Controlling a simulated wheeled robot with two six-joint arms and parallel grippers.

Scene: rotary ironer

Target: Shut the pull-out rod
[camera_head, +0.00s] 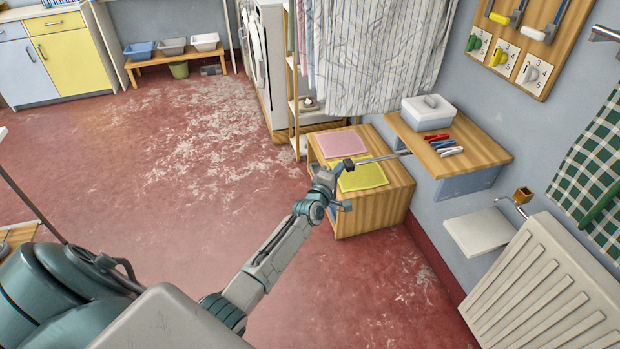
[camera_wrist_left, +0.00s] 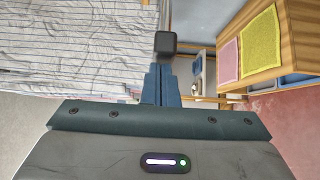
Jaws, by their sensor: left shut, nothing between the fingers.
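The pull-out rod (camera_head: 382,158) is a thin grey bar. It sticks out from near the wooden wall shelf, over the low wooden cabinet, and ends in a dark square knob (camera_head: 348,163). My left gripper (camera_head: 338,169) is shut and empty, right at the knob's outer end. In the left wrist view the knob (camera_wrist_left: 166,43) stands straight ahead of the closed fingertips (camera_wrist_left: 161,68). I cannot tell whether they touch. The rod behind the knob is hidden in that view. My right gripper is not in view.
The cabinet (camera_head: 372,210) with a pink cloth (camera_head: 342,144) and a yellow cloth (camera_head: 365,176) stands below the rod. The wall shelf (camera_head: 485,152) holds a white box (camera_head: 428,112) and several pegs. Striped fabric (camera_head: 370,55) hangs behind. The red floor (camera_head: 190,180) at left is clear.

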